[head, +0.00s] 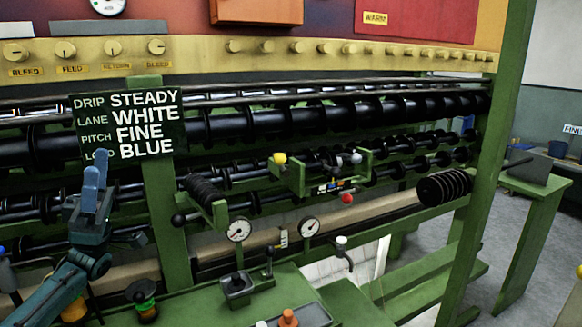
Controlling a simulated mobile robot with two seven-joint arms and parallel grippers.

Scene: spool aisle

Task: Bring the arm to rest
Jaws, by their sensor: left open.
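My left arm comes in from the lower left. Its gripper (96,172) points upward with its two blue fingers a small way apart, open and with nothing visible between them. It stands in front of the spool machine's dark rollers, just below the left part of the sign (128,124) reading DRIP STEADY, LANE WHITE, PITCH FINE and a last line ending in BLUE. The gripper's tips are near the sign's lower edge, and I cannot tell how far in front of it. My right gripper is not in view.
A green bench (200,305) in front carries a lever box (236,288) and a black-and-green knob (142,298) beside my left arm. Two dials (239,230) stand behind it. A green post (490,150) rises at right, with open grey floor (500,232) beyond.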

